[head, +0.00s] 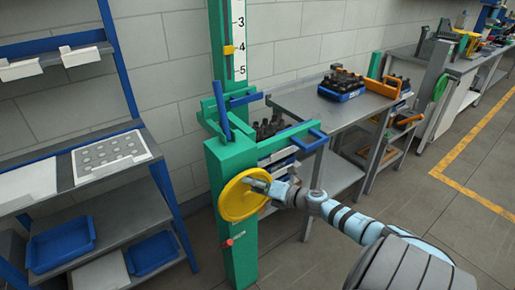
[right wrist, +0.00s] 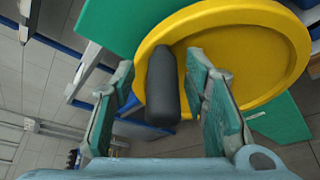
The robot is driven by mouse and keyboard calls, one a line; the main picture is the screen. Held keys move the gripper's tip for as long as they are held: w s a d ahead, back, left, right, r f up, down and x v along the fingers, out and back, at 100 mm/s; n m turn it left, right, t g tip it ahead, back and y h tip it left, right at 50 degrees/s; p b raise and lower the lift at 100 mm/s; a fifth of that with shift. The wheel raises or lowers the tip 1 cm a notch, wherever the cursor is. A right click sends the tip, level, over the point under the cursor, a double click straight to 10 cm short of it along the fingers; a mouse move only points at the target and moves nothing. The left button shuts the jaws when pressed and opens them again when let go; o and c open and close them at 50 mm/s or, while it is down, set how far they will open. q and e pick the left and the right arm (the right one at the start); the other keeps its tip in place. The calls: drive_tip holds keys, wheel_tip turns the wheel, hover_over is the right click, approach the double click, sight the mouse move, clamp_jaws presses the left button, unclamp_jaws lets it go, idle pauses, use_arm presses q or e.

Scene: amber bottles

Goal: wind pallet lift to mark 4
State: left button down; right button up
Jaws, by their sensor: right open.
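The green pallet lift (head: 232,190) stands in the middle of the head view, with a yellow handwheel (head: 236,203) on its front. Its yellow pointer (head: 229,50) is about level with the 4 on the white scale (head: 239,30); the exact offset is too small to tell. A crate of dark bottles (head: 268,130) sits on the lift. My right gripper (head: 257,182) is at the wheel. In the right wrist view its open fingers (right wrist: 163,80) stand on either side of the wheel's dark handle (right wrist: 162,90), with gaps visible. My left gripper is out of view.
A blue-framed shelf (head: 120,150) with blue bins stands at the left. A grey table (head: 300,102) with a blue crate of bottles (head: 342,85) stands behind the lift on the right. A red knob (head: 228,243) sits low on the lift. Floor at the right is clear.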

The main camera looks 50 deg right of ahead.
drive_tip(key=shift+s+d+r, duration=0.15)
drive_tip(key=shift+s, duration=0.45)
drive_tip(key=s+d, duration=0.1)
drive_tip(key=s, duration=1.2)
drive_tip(key=shift+s+d+r, duration=0.2)
drive_tip(key=shift+s+r, duration=0.05)
drive_tip(key=shift+s, duration=0.05)
